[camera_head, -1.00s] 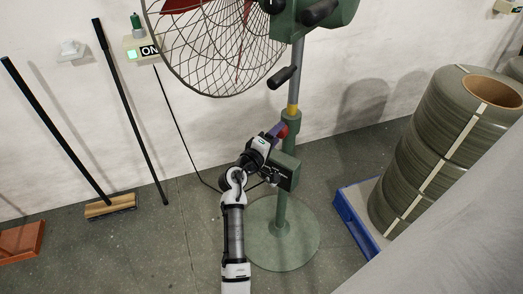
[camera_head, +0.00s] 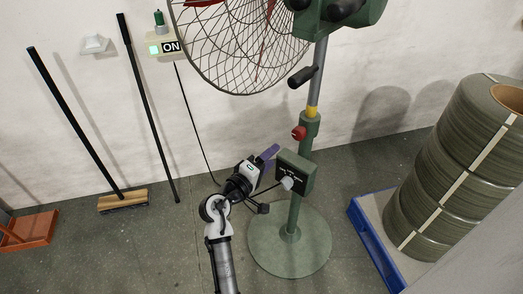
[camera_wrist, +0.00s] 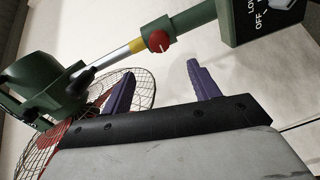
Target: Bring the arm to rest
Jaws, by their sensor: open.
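My gripper (camera_head: 270,153) is at the end of my arm, left of the green fan stand's control box (camera_head: 296,172). Its purple fingers also show in the wrist view (camera_wrist: 155,88), spread apart with nothing between them. The fan's pole with a red knob (camera_head: 299,133) rises just right of the fingers in the head view. The red knob (camera_wrist: 159,41) also appears beyond the fingers in the wrist view. The control box has a pale dial (camera_head: 287,184) on its face. The fingers appear apart from the pole.
The fan cage (camera_head: 240,50) hangs above my gripper. A round green base (camera_head: 290,255) stands on the floor. Cable rolls (camera_head: 440,185) on a blue pallet (camera_head: 374,246) stand right.

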